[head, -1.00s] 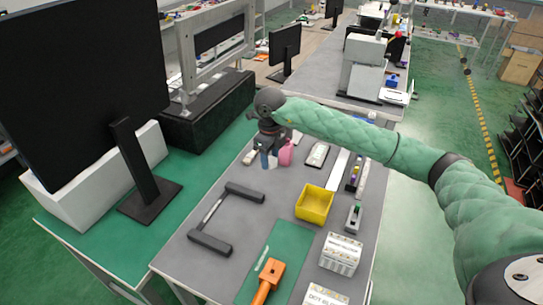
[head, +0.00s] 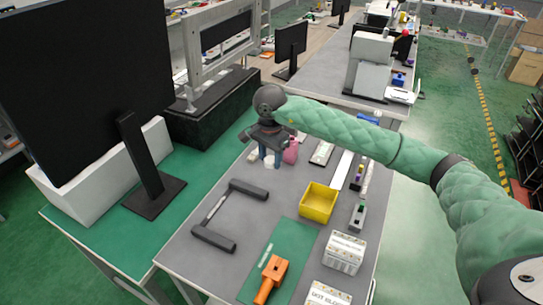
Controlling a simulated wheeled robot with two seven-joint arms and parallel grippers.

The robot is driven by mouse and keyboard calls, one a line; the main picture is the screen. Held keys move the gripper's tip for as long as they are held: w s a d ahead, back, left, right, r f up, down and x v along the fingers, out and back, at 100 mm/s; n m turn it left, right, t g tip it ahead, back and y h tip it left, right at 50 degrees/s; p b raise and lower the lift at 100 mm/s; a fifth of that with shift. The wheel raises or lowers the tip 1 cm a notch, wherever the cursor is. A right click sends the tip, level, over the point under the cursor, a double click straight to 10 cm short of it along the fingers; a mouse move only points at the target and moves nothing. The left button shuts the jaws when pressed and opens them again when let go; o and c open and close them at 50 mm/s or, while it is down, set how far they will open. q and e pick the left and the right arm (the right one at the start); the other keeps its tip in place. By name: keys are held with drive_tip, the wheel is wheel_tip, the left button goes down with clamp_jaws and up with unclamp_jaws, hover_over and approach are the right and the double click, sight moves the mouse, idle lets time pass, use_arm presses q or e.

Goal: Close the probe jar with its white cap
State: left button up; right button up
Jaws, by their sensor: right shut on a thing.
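My right gripper (head: 270,157) is at the far end of the grey table, pointing down, its arm coming in from the right. Its bluish fingers are shut on a small white thing (head: 270,160), which looks like the white cap and is largely hidden by the fingers. I cannot make out the probe jar; the gripper covers part of that area. My left gripper is not in view.
A pink bottle (head: 291,153) stands just right of the gripper. A yellow bin (head: 318,203), a dark U-shaped frame (head: 213,238), an orange tool (head: 271,278) and white boxes (head: 344,252) are nearer. A black monitor (head: 85,80) stands left.

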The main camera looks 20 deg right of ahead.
drive_tip(key=n, duration=0.4)
drive_tip(key=a+n, duration=0.1)
drive_tip(key=n, duration=0.1)
drive_tip(key=shift+s+r+n, duration=0.25)
drive_tip(key=shift+s+n, duration=0.15)
drive_tip(key=n, duration=0.5)
drive_tip(key=shift+s+a+r, duration=0.15)
drive_tip(key=shift+s+a, duration=0.1)
drive_tip(key=shift+a, duration=0.05)
drive_tip(key=shift+s, duration=0.1)
